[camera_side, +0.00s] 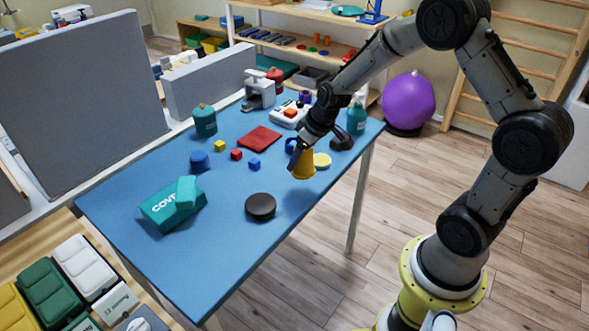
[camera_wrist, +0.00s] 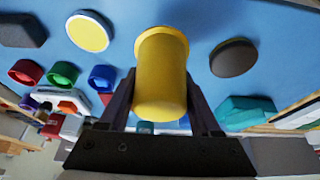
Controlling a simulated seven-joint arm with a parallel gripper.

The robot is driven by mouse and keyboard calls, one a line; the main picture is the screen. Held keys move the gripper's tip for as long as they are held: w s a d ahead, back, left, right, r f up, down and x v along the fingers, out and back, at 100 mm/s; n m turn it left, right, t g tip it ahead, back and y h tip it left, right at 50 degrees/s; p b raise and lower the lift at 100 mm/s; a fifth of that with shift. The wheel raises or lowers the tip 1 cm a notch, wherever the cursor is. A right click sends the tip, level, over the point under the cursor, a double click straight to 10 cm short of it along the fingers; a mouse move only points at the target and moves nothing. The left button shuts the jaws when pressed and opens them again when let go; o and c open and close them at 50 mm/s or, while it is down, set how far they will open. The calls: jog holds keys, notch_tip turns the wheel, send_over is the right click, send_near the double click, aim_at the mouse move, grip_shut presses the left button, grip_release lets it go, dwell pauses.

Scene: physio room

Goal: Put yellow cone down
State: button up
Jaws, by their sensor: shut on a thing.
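The yellow cone (camera_side: 304,164) is held in my gripper (camera_side: 296,158) over the right part of the blue table. In the wrist view the cone (camera_wrist: 162,75) sits between the two fingers of my gripper (camera_wrist: 162,105), which are shut on it. Its wider rim points away from the gripper toward the table. I cannot tell whether the rim touches the table. A yellow disc with a pale edge (camera_side: 322,160) lies on the table just right of the cone, and a black disc (camera_side: 260,206) lies to its lower left.
A teal box (camera_side: 172,204) stands at the table's front left. Small blocks, a red cloth (camera_side: 259,139), a teal bottle (camera_side: 204,121) and a spray bottle (camera_side: 356,118) stand farther back. The blue table (camera_side: 215,275) is bare toward its front edge. A purple ball (camera_side: 408,100) is beyond the table.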

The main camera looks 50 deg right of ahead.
jog(key=shift+w+d+f, duration=0.2)
jog(key=shift+w+f, duration=0.8)
jog(key=shift+f, duration=1.75)
jog(key=shift+f, duration=0.1)
jog(key=o, duration=1.3)
